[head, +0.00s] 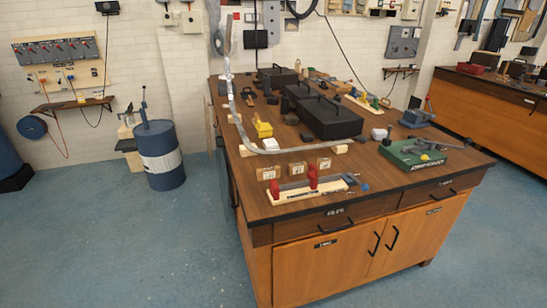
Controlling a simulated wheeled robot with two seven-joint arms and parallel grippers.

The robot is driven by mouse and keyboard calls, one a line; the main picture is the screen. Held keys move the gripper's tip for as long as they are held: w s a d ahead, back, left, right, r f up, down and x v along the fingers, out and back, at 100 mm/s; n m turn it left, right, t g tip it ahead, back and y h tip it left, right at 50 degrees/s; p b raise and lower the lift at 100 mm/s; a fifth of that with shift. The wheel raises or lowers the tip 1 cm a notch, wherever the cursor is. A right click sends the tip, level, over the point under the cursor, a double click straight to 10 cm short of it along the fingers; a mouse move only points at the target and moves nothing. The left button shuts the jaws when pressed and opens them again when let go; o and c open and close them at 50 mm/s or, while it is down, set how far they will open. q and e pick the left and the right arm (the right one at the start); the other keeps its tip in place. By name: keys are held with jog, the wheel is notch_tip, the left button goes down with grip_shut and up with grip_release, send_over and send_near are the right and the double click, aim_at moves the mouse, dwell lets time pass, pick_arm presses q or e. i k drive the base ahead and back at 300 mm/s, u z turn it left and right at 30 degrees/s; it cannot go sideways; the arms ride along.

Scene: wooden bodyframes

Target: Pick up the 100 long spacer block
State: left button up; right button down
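Three small wooden blocks with pale labels stand in a row near the front left of the workbench: a left block (268,174), a middle block (297,169) and a right block (324,163). The labels are too small to read, so I cannot tell which, if any, is the 100 long spacer block. Neither of my grippers is in view.
The wooden workbench (400,184) carries a jig with red clamps (312,179) in front of the blocks. A curved metal strip (270,151) lies behind them. A black case (330,120) and a green box (412,155) are further right. The blue floor (110,240) at left is clear.

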aim_at(274, 172)
jog(key=z, duration=0.4)
jog(key=i, duration=0.5)
jog(key=z, duration=0.6)
jog(key=i, duration=0.9)
jog(key=u, duration=0.8)
jog(key=i, duration=0.45)
jog(key=u, duration=0.4)
